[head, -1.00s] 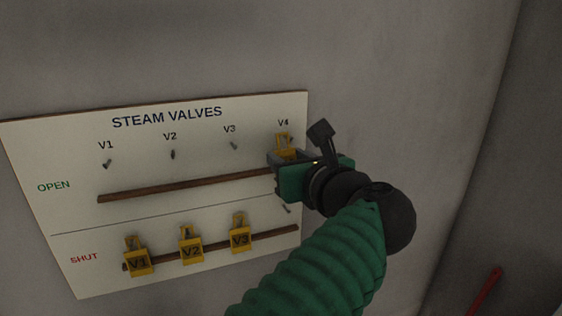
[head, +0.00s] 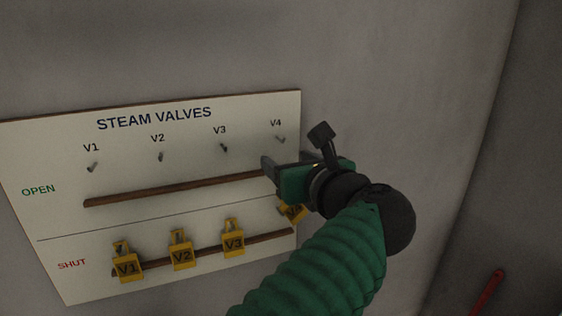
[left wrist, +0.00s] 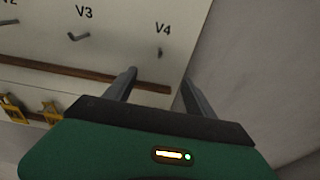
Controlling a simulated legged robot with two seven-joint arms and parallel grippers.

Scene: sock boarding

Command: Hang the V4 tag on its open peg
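My left gripper (head: 270,168) is in front of the board's right edge, just below the V4 open peg (head: 280,139). In the left wrist view its two fingers (left wrist: 160,92) are apart with nothing between them. That peg, bare, also shows in the left wrist view (left wrist: 160,53), above the fingers. The yellow V4 tag (head: 294,211) is below the gripper, tilted and partly hidden by my arm. I cannot tell whether it is in the air or caught on the shut peg there. My right gripper is not in view.
The steam valves board (head: 60,225) is on a grey wall. The V1 (head: 127,268), V2 (head: 181,256) and V3 (head: 233,243) tags hang in the shut row. A brown rail (head: 170,190) runs below the bare open pegs. A red bar (head: 487,293) is at lower right.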

